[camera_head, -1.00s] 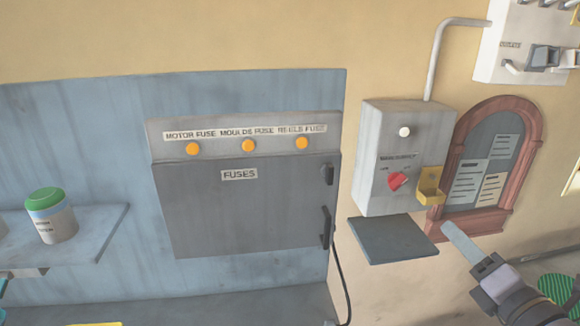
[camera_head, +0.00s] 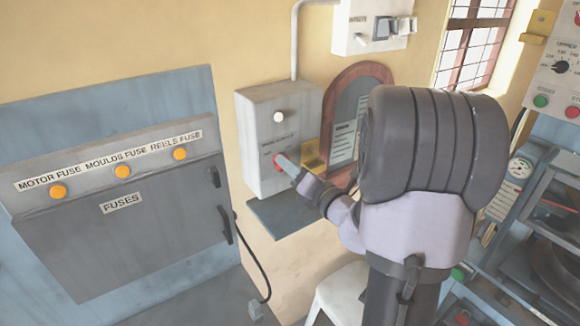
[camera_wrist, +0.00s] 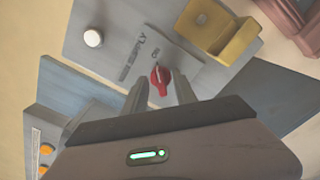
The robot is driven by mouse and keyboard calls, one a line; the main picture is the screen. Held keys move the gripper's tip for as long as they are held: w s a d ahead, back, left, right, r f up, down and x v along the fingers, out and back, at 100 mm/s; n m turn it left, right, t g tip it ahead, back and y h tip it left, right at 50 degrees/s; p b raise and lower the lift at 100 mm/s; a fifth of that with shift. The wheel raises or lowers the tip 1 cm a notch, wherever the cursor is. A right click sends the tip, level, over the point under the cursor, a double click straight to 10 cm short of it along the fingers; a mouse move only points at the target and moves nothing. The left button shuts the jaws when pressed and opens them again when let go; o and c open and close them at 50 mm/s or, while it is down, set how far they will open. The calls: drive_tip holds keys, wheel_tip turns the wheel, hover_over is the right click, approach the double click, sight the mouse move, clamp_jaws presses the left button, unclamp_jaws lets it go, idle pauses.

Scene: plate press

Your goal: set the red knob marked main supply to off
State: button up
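The red knob (camera_wrist: 160,78) is on the grey supply box (camera_wrist: 105,20), below the "supply" lettering. In the wrist view its narrow end points towards a small mark that seems to read "on". The knob also shows in the head view as a red patch (camera_head: 278,158) on the box (camera_head: 253,110), partly hidden by my fingers. My gripper (camera_wrist: 160,88) is open. Its two fingers stand apart, one on each side of the knob and close to it. I cannot tell whether either finger touches it.
A yellow holder (camera_wrist: 232,42) sticks out from the box right beside the knob. A blue-grey shelf (camera_head: 285,212) lies below the box. The fuse cabinet (camera_head: 130,235) stands to the left and a white stool (camera_head: 338,295) is below my arm.

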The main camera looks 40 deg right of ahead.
clamp_jaws()
drive_tip(key=n+b, duration=0.5)
drive_tip(key=n, duration=0.1)
drive_tip(key=n+b, duration=0.5)
drive_tip(key=b, duration=0.1)
drive_tip(key=n+b, duration=0.6)
drive_tip(key=shift+a+f+n, duration=0.1)
drive_tip(key=shift+a+n, duration=0.2)
drive_tip(key=shift+a, duration=0.1)
drive_tip(key=shift+n, duration=0.3)
drive_tip(key=shift+o, duration=0.2)
unclamp_jaws()
